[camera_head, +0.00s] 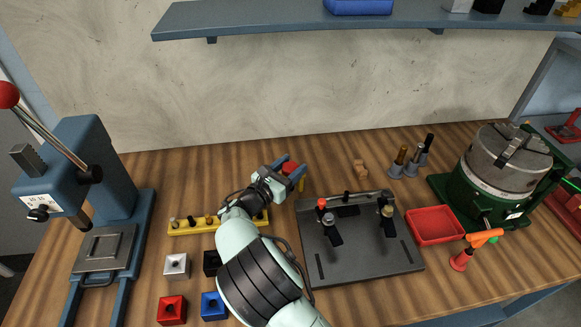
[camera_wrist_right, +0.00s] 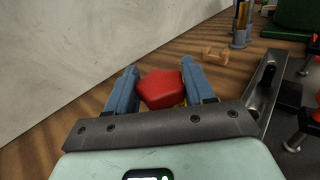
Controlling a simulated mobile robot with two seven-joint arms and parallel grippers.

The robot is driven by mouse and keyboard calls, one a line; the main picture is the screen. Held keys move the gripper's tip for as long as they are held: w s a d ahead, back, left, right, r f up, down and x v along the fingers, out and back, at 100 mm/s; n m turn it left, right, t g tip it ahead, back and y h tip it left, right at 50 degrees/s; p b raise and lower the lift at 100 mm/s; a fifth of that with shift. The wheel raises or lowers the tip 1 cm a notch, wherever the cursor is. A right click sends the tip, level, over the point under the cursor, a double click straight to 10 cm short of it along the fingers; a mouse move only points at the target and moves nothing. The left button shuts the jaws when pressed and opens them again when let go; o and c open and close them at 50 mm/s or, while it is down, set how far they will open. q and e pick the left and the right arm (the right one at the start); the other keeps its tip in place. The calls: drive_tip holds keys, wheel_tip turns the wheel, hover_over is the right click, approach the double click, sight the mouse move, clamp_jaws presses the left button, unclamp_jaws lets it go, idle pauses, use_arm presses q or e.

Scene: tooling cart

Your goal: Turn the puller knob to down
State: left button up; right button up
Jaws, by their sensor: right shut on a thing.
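A red, five-sided knob (camera_wrist_right: 161,89) sits between the two blue fingers of my right gripper (camera_wrist_right: 160,88) in the right wrist view. In the head view the same red knob (camera_head: 291,168) shows at the fingertips of my right gripper (camera_head: 289,167), behind the yellow block near the back of the bench. A short yellow part (camera_head: 301,184) shows just below the fingers. The gripper is shut on the knob. The knob's underside and its mount are mostly hidden by the gripper. My left gripper is not in view.
A yellow block (camera_head: 186,228) with several pegs lies left of my wrist. A dark fixture plate (camera_head: 343,265) with clamps stands to the right, then a red tray (camera_head: 435,224) and a green machine (camera_head: 480,206). A blue press (camera_head: 105,180) stands left. A shelf (camera_head: 250,20) hangs above.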

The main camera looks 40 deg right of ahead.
sight(291, 166)
drive_tip(key=n+t, duration=0.1)
drive_tip(key=t, duration=0.1)
drive_tip(key=n+t+y, duration=0.1)
drive_tip(key=t, duration=0.1)
drive_tip(key=shift+s+f+n+y+b, duration=0.1)
drive_tip(key=shift+f+n+y+b, duration=0.05)
drive_tip(key=shift+n+y+b, duration=0.2)
drive_tip(key=n+t+y+b, duration=0.1)
drive_tip(key=n+t+y, duration=0.2)
drive_tip(key=t, duration=0.1)
drive_tip(key=shift+d+n, duration=0.1)
drive_tip(key=shift+n, duration=0.15)
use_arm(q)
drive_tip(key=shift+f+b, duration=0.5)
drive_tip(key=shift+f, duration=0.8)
use_arm(e)
drive_tip(key=shift+n+t+y, duration=1.4)
drive_tip(key=shift+t+y, duration=0.1)
drive_tip(key=shift+y, duration=0.25)
drive_tip(key=o, duration=1)
drive_tip(key=shift+r, duration=0.2)
use_arm(q)
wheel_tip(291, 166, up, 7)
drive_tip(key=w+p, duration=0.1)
drive_tip(key=p, duration=0.5)
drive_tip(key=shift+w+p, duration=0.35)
drive_tip(key=shift+p, duration=0.05)
use_arm(e)
wheel_tip(291, 166, up, 20)
drive_tip(key=shift+f, duration=0.1)
